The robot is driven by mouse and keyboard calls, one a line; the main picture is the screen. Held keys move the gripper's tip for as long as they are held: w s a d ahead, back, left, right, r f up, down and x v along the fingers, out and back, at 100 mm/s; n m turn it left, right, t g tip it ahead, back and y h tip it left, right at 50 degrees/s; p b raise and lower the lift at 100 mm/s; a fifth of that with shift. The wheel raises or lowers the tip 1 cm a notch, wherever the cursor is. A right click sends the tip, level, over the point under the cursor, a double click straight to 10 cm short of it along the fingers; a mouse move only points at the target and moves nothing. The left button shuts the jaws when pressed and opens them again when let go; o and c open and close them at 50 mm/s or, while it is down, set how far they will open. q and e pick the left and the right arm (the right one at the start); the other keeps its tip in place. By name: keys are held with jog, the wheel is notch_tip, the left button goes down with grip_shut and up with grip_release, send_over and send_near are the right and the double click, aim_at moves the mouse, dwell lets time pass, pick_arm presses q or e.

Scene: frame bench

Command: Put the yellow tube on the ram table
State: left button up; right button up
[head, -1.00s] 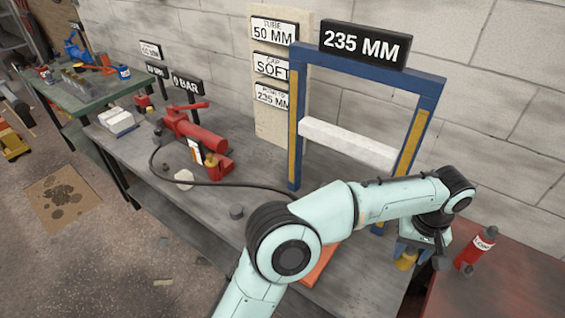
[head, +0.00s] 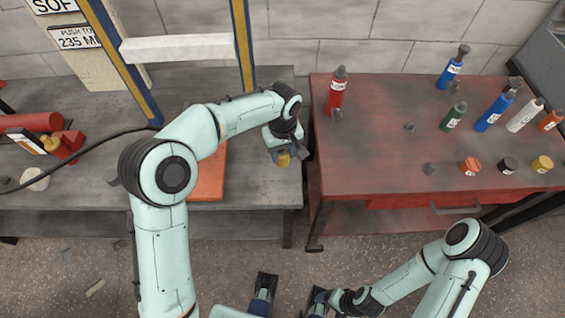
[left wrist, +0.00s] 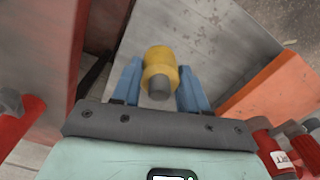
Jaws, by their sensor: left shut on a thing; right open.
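My left gripper (head: 284,157) is over the right end of the grey bench (head: 262,190). It is shut on the yellow tube (left wrist: 160,60), a short yellow cylinder with a grey end between the blue fingers in the left wrist view; a bit of it shows in the head view (head: 283,160). The blue press frame (head: 243,45) with a white crossbar (head: 178,47) stands left of the gripper. I cannot tell which part is the ram table; my left arm hides some of the frame's foot. My right gripper (head: 292,294) is open and empty, low in the head view.
An orange block (head: 209,176) is on the bench behind my left arm. A red table (head: 375,150) to the right, across a narrow gap, holds a red bottle (head: 337,92), several other bottles and small caps. A red pump (head: 35,122) with a black hose is at far left.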

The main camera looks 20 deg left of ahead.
pick_arm(q)
notch_tip(320, 180, down, 6)
jog(key=shift+r+b, duration=0.1)
jog(key=shift+b, duration=0.2)
jog(key=shift+f, duration=0.25)
jog(key=o, duration=1.2)
jog(key=shift+r, duration=0.15)
notch_tip(320, 180, up, 12)
jog(key=shift+r+p, duration=0.1)
jog(key=shift+p, duration=0.65)
